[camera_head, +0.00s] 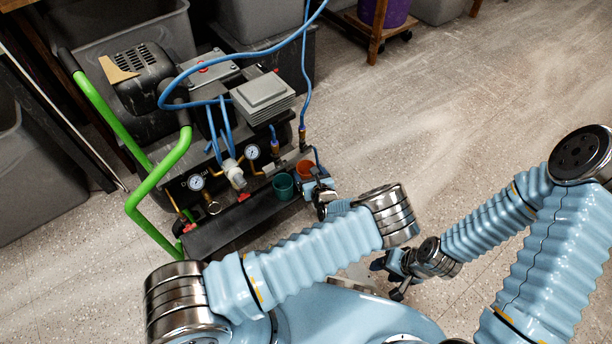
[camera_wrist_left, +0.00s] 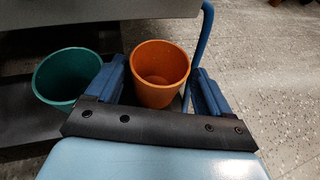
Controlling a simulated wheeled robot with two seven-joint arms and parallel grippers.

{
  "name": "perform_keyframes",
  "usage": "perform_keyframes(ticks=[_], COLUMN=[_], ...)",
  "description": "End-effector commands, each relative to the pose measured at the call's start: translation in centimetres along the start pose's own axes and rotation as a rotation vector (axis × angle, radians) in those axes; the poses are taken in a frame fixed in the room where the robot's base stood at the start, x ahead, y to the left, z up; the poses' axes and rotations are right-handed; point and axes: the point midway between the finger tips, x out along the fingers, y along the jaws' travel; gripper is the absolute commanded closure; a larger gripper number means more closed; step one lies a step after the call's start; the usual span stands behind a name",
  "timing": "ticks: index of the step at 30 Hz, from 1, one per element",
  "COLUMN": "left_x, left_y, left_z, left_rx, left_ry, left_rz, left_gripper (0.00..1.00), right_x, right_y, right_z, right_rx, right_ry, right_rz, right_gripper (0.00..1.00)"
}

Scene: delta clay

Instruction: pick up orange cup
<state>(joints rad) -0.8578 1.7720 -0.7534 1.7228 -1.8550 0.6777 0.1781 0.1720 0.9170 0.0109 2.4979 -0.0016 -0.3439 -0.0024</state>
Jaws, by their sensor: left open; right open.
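The orange cup (camera_head: 305,169) stands upright on the dark shelf at the right end of the compressor cart. In the left wrist view the orange cup (camera_wrist_left: 160,72) sits between the two blue fingers of my left gripper (camera_wrist_left: 160,88). The fingers are open on either side of it, and I cannot tell whether they touch it. In the head view my left gripper (camera_head: 316,188) is right at the cup and partly hides it. My right gripper (camera_head: 392,272) is open and empty, low beside my base, away from the cup.
A teal cup (camera_head: 283,186) stands left of the orange cup; it also shows in the left wrist view (camera_wrist_left: 66,74). The compressor (camera_head: 215,100) with gauges, blue hoses and a green handle (camera_head: 160,170) rises behind. Grey bins (camera_head: 130,45) stand further back. Floor to the right is clear.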

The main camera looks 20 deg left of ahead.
Motion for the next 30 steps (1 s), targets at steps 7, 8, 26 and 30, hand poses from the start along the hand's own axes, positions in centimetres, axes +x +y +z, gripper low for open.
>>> perform_keyframes(ticks=[7,8,26,30], left_x=[3.0,3.0,3.0,2.9], left_y=[0.1,0.1,0.1,0.1], left_z=[-0.1,-0.1,0.0,0.3], left_rx=[-0.002,-0.002,-0.003,-0.003], left_ry=[0.0,0.001,0.0,0.0], left_rz=[0.002,0.002,0.002,0.002], left_gripper=[0.19,0.19,0.57,0.57], right_x=[0.8,0.8,0.8,0.6], right_y=[0.2,0.2,0.2,0.1], right_z=[0.0,0.0,0.0,0.0], right_rx=[0.0,0.0,0.0,0.0], right_ry=[-0.002,-0.002,-0.002,-0.001], right_rz=[-0.002,-0.002,-0.002,-0.001], right_gripper=[0.47,0.47,0.47,0.47])
